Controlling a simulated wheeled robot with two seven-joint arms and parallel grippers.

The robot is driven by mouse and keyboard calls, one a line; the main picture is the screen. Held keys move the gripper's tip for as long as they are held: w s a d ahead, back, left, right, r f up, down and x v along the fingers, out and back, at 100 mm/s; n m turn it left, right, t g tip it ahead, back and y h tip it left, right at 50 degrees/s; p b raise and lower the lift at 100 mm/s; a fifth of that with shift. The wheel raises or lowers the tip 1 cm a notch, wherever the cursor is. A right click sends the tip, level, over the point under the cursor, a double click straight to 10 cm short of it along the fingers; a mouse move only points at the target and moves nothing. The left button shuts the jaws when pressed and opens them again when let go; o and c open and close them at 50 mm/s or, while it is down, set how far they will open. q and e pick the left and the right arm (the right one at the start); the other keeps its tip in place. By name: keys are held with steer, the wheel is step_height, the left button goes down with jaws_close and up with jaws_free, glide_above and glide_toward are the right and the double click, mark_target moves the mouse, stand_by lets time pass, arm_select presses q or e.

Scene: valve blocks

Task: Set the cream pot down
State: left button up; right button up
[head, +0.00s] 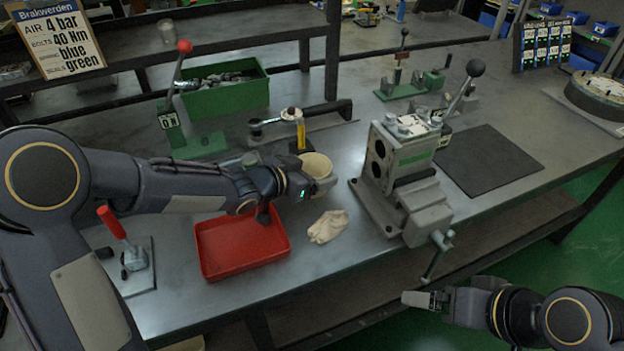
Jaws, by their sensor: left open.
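The cream pot (317,165) is near the middle of the bench, behind the tip of my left arm and partly hidden by it. My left gripper (316,186) is open and right at the pot's near side. I cannot tell whether its fingers touch the pot, and the pot's base is hidden. My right gripper (418,299) is at the lower right, in front of the bench edge and away from the pot. Its finger gap cannot be made out.
A red tray (240,262) and a crumpled cream cloth (328,227) lie in front of the pot. A grey valve block (402,160) stands to its right, beside a dark mat (489,162). A yellow-handled tool (300,130) and a green bin (225,97) are behind.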

arm_select(q)
steer(key=c, duration=0.6)
